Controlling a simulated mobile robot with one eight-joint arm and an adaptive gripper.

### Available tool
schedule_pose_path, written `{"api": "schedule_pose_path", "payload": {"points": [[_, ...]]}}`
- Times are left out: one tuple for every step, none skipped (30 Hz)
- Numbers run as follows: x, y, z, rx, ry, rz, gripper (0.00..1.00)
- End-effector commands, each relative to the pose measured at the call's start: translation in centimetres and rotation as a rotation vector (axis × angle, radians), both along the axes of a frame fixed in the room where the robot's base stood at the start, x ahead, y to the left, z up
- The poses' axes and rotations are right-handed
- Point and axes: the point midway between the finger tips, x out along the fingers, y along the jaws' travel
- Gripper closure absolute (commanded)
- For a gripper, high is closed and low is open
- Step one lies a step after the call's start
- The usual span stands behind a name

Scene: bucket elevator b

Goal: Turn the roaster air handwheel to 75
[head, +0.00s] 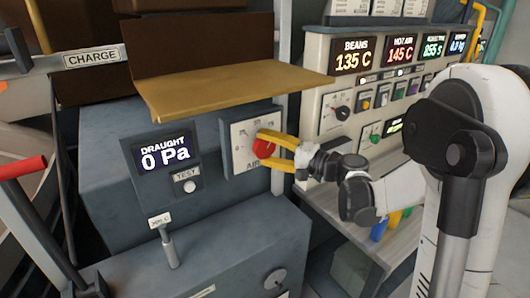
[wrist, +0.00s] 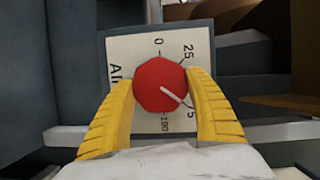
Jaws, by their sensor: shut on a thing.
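The red roaster air handwheel (head: 263,148) sits on a pale dial plate (head: 242,135) marked AIR, on the grey machine. In the wrist view the handwheel (wrist: 158,82) is a round red knob with a white pointer line. The line points to the lower right, toward the partly hidden 75 mark (wrist: 192,113). The 0, 25 and 100 marks also show; the 50 mark is hidden, apparently by the right finger. My gripper (head: 272,146) has its yellow fingers on both sides of the handwheel, shut on it; it also shows in the wrist view (wrist: 161,84).
The draught display (head: 165,154) reads 0 Pa, with a TEST button (head: 189,186) below. A tan ledge (head: 235,90) juts out just above the dial. A lever (head: 168,245) stands at the lower left. A control panel (head: 345,100) with knobs and displays is to the right.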

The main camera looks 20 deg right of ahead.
Motion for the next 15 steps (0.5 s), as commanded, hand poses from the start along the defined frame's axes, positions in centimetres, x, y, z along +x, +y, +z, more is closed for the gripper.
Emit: {"api": "schedule_pose_path", "payload": {"points": [[-0.02,-0.02,-0.21,0.019,0.007,0.000,0.68],[-0.03,-0.01,-0.19,0.031,0.010,0.000,0.68],[-0.03,-0.01,-0.19,0.044,0.015,-0.001,0.68],[-0.03,-0.01,-0.18,0.054,0.018,0.000,0.68],[-0.03,-0.01,-0.17,0.062,0.021,0.000,0.68],[-0.03,-0.01,-0.15,0.071,0.024,0.000,0.68],[-0.03,0.00,-0.13,0.077,0.026,0.000,0.68],[-0.03,0.00,-0.11,0.083,0.028,0.000,0.68],[-0.03,0.00,-0.09,0.089,0.030,0.000,0.68],[-0.03,0.00,-0.08,0.092,0.030,0.000,0.68],[-0.03,0.00,-0.07,0.095,0.031,0.000,0.68],[-0.03,0.00,-0.06,0.098,0.033,0.000,0.68],[-0.03,0.00,-0.05,0.099,0.033,0.000,0.68],[-0.03,0.00,-0.05,0.101,0.033,0.000,0.68],[-0.03,0.00,-0.04,0.101,0.033,0.000,0.68]]}}
